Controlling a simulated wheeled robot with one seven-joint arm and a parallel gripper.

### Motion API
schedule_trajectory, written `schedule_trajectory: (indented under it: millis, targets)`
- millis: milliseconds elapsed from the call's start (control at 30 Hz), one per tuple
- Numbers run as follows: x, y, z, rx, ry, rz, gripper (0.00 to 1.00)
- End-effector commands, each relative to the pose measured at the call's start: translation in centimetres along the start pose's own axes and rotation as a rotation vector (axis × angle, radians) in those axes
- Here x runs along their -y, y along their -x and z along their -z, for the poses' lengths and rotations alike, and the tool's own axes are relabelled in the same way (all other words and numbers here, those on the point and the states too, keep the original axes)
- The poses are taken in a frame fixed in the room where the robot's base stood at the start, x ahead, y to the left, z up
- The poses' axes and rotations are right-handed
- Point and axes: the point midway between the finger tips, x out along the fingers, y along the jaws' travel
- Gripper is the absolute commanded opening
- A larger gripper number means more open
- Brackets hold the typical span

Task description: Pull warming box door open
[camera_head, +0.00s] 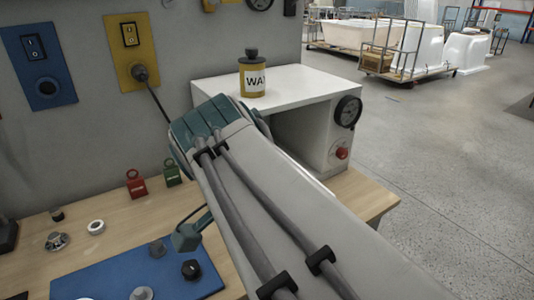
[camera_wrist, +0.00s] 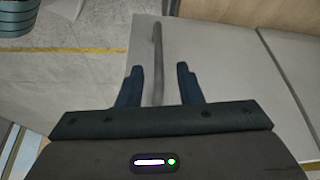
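The white warming box (camera_head: 315,82) stands on the wooden bench in the head view. A dark recess shows in its front, left of the gauge panel, and my arm covers much of that front. How far the door stands open cannot be told there. In the wrist view a thin grey bar (camera_wrist: 157,45), which looks like the door handle, runs beside a pale grey panel (camera_wrist: 215,55). My gripper (camera_wrist: 159,78) has its two fingers apart, with the bar between them. I see gaps beside the bar.
A yellow labelled jar (camera_head: 252,80) stands on the box. The box carries a gauge (camera_head: 348,111) and a red knob (camera_head: 342,153). Red (camera_head: 136,184) and green (camera_head: 172,173) padlock-like pieces and a blue mat (camera_head: 95,277) lie on the bench. Open floor (camera_head: 440,150) is at right.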

Motion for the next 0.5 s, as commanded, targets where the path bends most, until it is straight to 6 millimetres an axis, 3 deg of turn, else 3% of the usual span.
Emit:
schedule_trajectory:
  millis: [200, 500]
  targets:
    - [0.1, 5.3, 0.1, -0.002, 0.001, 0.004, 0.33]
    - [0.0, 9.2, 0.0, -0.001, 0.001, 0.002, 0.33]
